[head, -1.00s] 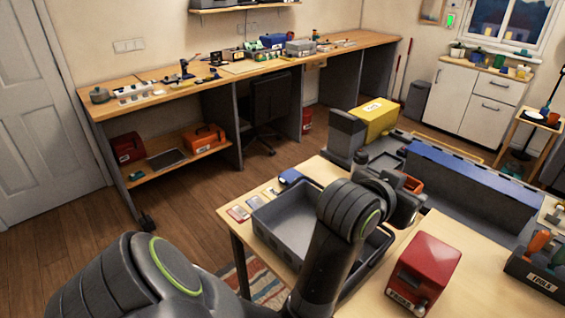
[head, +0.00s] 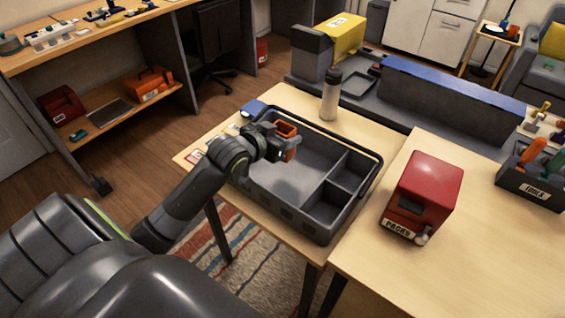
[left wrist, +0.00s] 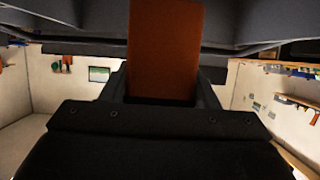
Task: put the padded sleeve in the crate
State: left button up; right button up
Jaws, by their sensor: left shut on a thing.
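The padded sleeve (head: 288,142) appears as an orange piece held at the end of my left arm. My left gripper (head: 277,140) is shut on it, over the back-left part of the crate. In the left wrist view the sleeve (left wrist: 165,50) is a flat orange-brown slab between the fingers. The grey crate (head: 290,210) stands on the light wood table, with one large compartment at left and two small ones at right. The sleeve looks above the crate floor; its exact height is unclear. My forearm hides part of the crate's left side. My right gripper is out of view.
A bottle (head: 331,95) stands behind the crate. A red box labelled PACKS (head: 425,190) stands to the right, and a dark TOOLS box (head: 535,187) farther right. A blue item (head: 253,108) and cards lie by the crate's back-left corner. The crate's small compartments look empty.

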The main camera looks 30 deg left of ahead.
pick_arm(q)
notch_tip(320, 180, down, 3)
jog(key=shift+d+f, duration=0.1)
notch_tip(320, 180, down, 3)
jog(key=shift+f, duration=0.15)
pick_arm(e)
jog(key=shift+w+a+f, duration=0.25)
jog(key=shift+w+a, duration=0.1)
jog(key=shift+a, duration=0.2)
pick_arm(q)
jog(key=shift+f, duration=0.2)
jog(key=o, duration=1)
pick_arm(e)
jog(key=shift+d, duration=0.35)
pick_arm(q)
jog(key=shift+r, duration=0.1)
